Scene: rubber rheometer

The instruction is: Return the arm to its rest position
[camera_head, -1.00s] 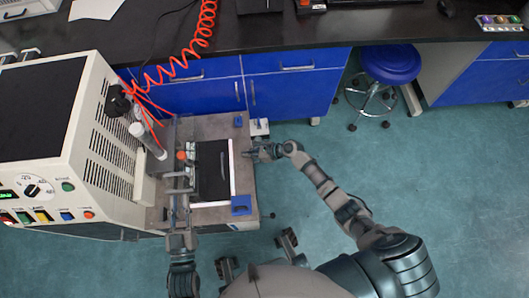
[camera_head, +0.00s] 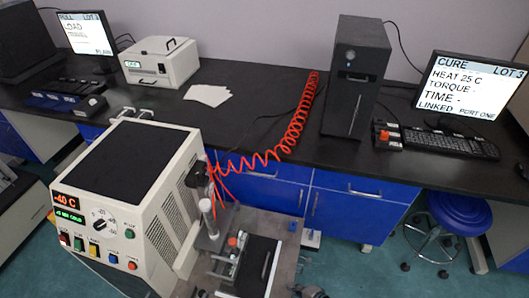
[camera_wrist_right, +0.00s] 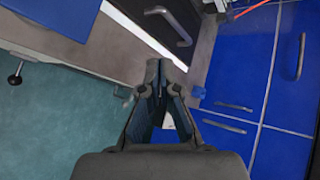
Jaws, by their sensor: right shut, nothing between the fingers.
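My right gripper (camera_wrist_right: 168,78) shows in the right wrist view with its fingers together and nothing between them. In the head view its arm end (camera_head: 308,291) just shows at the bottom edge, right of the rheometer's work plate (camera_head: 285,272). The cream rheometer (camera_head: 150,215) stands at the lower left with a lit red display and coloured buttons.
A black bench (camera_head: 255,105) runs across the back with two monitors, a white box (camera_head: 158,62) and a dark tower (camera_head: 357,75). An orange coiled hose (camera_head: 297,125) hangs to the rheometer. Blue cabinets (camera_head: 345,205) and a blue stool (camera_head: 458,210) stand right. Floor shows between.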

